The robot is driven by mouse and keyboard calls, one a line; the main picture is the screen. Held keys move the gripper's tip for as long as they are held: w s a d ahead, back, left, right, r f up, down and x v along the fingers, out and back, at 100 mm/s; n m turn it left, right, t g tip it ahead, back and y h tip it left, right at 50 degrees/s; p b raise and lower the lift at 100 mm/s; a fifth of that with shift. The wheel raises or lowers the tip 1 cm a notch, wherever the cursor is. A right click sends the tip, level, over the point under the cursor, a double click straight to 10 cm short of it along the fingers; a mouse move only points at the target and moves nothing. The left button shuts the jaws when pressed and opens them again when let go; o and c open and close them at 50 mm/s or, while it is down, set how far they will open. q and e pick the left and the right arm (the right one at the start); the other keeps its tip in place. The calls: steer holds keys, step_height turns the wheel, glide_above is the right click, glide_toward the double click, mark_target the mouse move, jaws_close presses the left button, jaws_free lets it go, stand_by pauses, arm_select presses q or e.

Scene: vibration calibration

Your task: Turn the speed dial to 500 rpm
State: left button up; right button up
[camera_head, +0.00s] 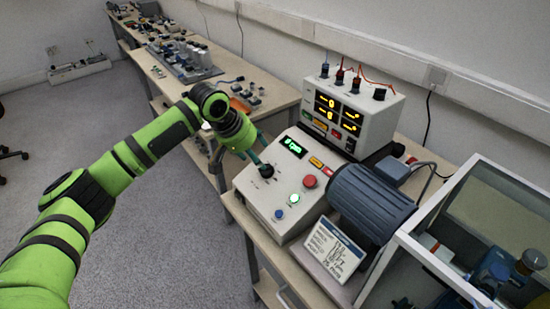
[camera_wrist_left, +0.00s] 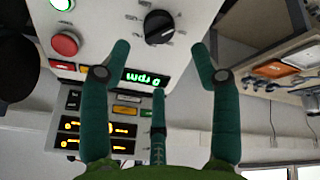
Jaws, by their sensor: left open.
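The speed dial (camera_head: 266,171) is a black knob on the sloped white control box (camera_head: 245,187); it also shows in the left wrist view (camera_wrist_left: 158,27), with small tick labels around it. The green digital display (camera_head: 294,146) above it reads 0 rpm, and it appears upside down in the left wrist view (camera_wrist_left: 145,77). My left gripper (camera_head: 259,162) is at the dial. In the left wrist view its teal fingers (camera_wrist_left: 160,48) are spread open, with the dial just beyond the tips and between them; contact cannot be told. My right gripper is not in view.
The box also has a red button (camera_head: 310,181), a lit green button (camera_head: 294,199) and a blue button (camera_head: 279,214). A grey motor (camera_head: 370,203), a sign (camera_head: 334,250) and a clear-sided enclosure (camera_head: 440,262) stand to the right. An instrument with yellow readouts (camera_head: 350,114) stands behind.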

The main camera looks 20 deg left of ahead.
mark_target(268, 173)
arm_select(q)
steer(key=x, duration=0.3)
steer(key=shift+s+a+f+p, duration=0.1)
steer(key=shift+s+f+p, duration=0.15)
steer(key=shift+p, duration=0.15)
steer(key=shift+x, duration=1.1)
steer(key=shift+w+f, duration=0.2)
steer(key=shift+f, duration=0.15)
steer(key=c, duration=1.1)
steer(key=shift+c, duration=0.2)
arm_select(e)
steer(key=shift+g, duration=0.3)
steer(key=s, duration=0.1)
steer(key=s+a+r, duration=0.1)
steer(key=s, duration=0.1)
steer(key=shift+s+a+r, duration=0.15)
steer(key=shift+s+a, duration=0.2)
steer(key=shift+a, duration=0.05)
